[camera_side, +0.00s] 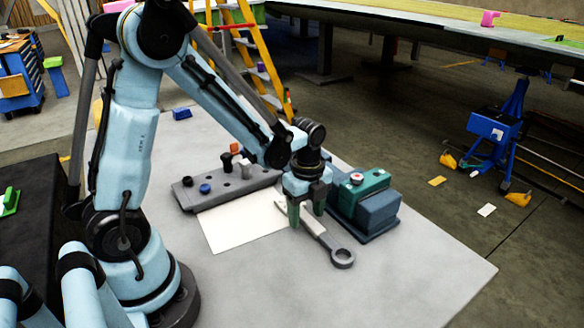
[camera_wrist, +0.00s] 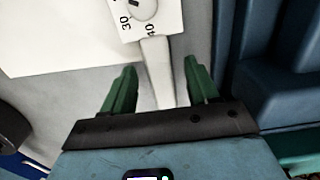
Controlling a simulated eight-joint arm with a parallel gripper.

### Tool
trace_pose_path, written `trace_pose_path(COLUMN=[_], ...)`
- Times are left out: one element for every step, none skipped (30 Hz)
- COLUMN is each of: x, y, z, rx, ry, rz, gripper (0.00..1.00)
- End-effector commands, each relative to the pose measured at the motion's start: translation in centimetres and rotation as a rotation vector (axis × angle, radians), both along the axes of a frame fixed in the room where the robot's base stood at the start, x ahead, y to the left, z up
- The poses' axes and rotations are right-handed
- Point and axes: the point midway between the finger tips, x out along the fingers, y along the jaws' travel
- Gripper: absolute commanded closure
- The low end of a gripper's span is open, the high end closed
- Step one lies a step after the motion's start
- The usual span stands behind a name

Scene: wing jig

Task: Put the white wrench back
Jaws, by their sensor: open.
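A pale wrench (camera_side: 315,228) lies on the grey table, with a darker grey ring end (camera_side: 343,258) toward the front right. My gripper (camera_side: 306,212) is over its handle, pointing down, with green fingers apart. In the wrist view, the pale handle (camera_wrist: 157,75) runs between the open fingers of my gripper (camera_wrist: 160,82). I see gaps on both sides of the handle. At the top of that view, a white piece (camera_wrist: 148,14) with a round dial and the numbers 30 and 40 meets the handle. The ring end is out of the wrist view.
A blue and teal block-like device (camera_side: 368,205) stands close to the right of my gripper. A grey rack with holes (camera_side: 225,187) holding small items is behind left. A white sheet (camera_side: 240,226) lies left of the wrench. The front of the table (camera_side: 390,295) is clear.

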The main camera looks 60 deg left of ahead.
Motion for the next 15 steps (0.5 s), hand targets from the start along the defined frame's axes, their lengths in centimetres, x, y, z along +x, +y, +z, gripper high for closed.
trace_pose_path(x=[0.0,0.0,0.0,0.0,0.0,0.0,-0.1,0.0,-0.1,0.0,-0.1,-0.1,0.0,0.0,-0.1], y=[0.0,0.0,0.0,0.0,0.0,0.0,0.0,0.0,0.0,0.0,0.0,0.0,0.0,0.0,0.0], z=[0.3,0.5,0.8,1.2,1.5,2.1,2.6,3.0,3.7,4.2,4.7,5.3,5.8,6.3,7.0], rx=[0.000,0.000,0.000,0.000,0.000,0.000,0.000,0.000,0.000,0.000,0.000,0.000,0.000,0.000,0.000], ry=[0.000,0.000,0.000,0.000,0.000,0.000,0.000,0.000,0.000,0.000,0.000,0.000,0.000,0.000,0.000], rz=[0.000,0.000,0.000,0.000,0.000,0.000,0.000,0.000,0.000,0.000,0.000,0.000,0.000,0.000,0.000], gripper=[0.41,0.41,0.41,0.41,0.41,0.41,0.41,0.41,0.41,0.41,0.41,0.41,0.41,0.41,0.41])
